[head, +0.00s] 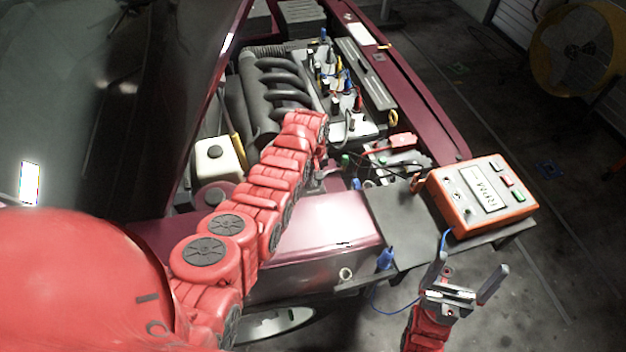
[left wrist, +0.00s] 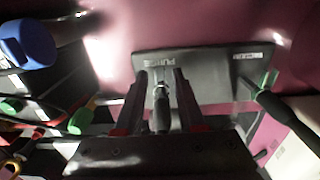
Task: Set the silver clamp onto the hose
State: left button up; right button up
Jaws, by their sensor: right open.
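In the left wrist view, a dark hose end (left wrist: 161,118) stands at a black plate (left wrist: 215,65) lettered PURGE. A small silver ring (left wrist: 160,89), which looks like the clamp, shows at its tip. My left gripper (left wrist: 160,82) has one finger on each side of the hose, with gaps between, so it looks open. I cannot tell how far the ring sits around the hose. In the head view my left arm hides that gripper and the clamp. My right gripper (head: 465,274) is open and empty at the lower right.
A second hose (left wrist: 285,118) with a green band stands by the VACUUM lettering. A blue cap (left wrist: 27,44) and green parts are at left. An orange tester (head: 477,195) stands on a grey shelf (head: 395,220). The engine (head: 270,95) lies behind my left arm.

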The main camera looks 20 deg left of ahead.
pick_arm(q)
grip_shut()
dwell(1.2)
